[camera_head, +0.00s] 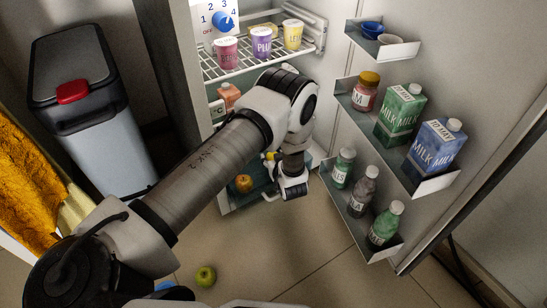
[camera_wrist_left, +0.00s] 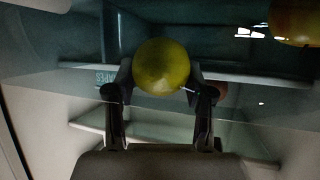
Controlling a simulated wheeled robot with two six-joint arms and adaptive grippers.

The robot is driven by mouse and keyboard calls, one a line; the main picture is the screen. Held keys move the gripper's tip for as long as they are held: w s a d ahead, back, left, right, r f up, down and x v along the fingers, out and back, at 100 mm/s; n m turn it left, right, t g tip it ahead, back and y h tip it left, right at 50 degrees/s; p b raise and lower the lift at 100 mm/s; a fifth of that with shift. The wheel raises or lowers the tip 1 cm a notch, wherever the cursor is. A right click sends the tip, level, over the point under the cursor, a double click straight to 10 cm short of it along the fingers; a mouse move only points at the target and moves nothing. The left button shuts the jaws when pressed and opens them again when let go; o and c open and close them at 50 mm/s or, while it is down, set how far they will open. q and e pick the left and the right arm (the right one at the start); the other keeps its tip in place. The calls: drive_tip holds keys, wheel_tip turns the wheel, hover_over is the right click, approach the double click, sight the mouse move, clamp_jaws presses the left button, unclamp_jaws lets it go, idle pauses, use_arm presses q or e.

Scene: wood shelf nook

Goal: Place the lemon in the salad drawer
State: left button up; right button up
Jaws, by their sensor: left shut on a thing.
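My left gripper (camera_wrist_left: 160,78) is shut on the round yellow lemon (camera_wrist_left: 162,62), one finger on each side of it in the left wrist view. In the head view the gripper (camera_head: 274,160) is low inside the open fridge, mostly behind my arm, and only a sliver of the lemon (camera_head: 270,156) shows. The teal salad drawer (camera_head: 232,203) is at the fridge's bottom, pulled out at least partly. The lemon is over or inside the drawer area; its exact height above the drawer floor is unclear. My right gripper is out of view.
An orange-yellow fruit (camera_head: 243,183) lies in the drawer's left part. A wire shelf (camera_head: 240,66) with cups is above. The open door on the right carries bins with milk cartons (camera_head: 400,112) and bottles (camera_head: 385,222). A green apple (camera_head: 205,276) is on the floor.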

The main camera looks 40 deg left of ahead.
use_arm(q)
drive_tip(key=shift+f, duration=0.35)
drive_tip(key=o, duration=1.2)
drive_tip(key=shift+r, duration=0.35)
drive_tip(key=r+p+v, duration=0.1)
drive_tip(key=p+v, duration=0.7)
drive_tip(key=v, duration=0.4)
drive_tip(key=s+d+f+m+g+h, duration=0.1)
drive_tip(key=s+d+m+g+h, duration=0.1)
drive_tip(key=s, duration=0.7)
drive_tip(key=s+d+f+m+g+h, duration=0.1)
drive_tip(key=s+d+m+g+h, duration=0.1)
drive_tip(key=s, duration=0.8)
drive_tip(key=s+d+f+m+g+h, duration=0.1)
drive_tip(key=s+m+g+h, duration=0.3)
drive_tip(key=s, duration=0.5)
drive_tip(key=shift+s+d+m+h, duration=0.3)
drive_tip(key=shift+d+m+h, duration=0.25)
drive_tip(key=shift+m+h, duration=0.45)
